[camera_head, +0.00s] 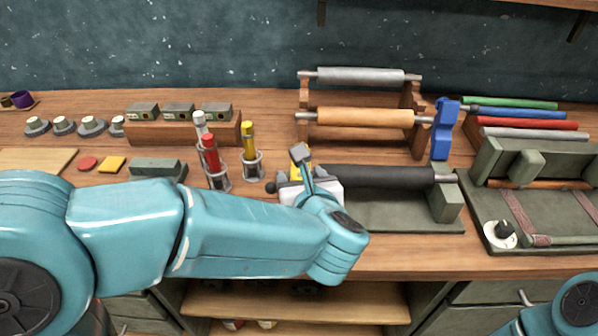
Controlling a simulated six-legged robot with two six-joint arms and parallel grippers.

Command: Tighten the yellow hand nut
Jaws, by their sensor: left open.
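A small patch of yellow, seemingly the yellow hand nut (294,173), shows at the left end of a dark roller (378,177) lying in a grey-green fixture (405,212). Most of the nut is hidden behind my left gripper (302,168). My left gripper is open, with a grey finger reaching up in front of the yellow part. I cannot tell whether the fingers touch it. My left arm crosses the front of the bench from the left. Only a piece of my right arm shows at the lower right corner, and its gripper is out of frame.
Red (212,155) and yellow (249,142) tubes stand in holders left of my gripper. Behind is a wooden rack with grey and orange (365,117) rollers, beside a blue upright part (443,128). A grey-green tray (535,246) is at the right. Bare bench shows in front of the fixture.

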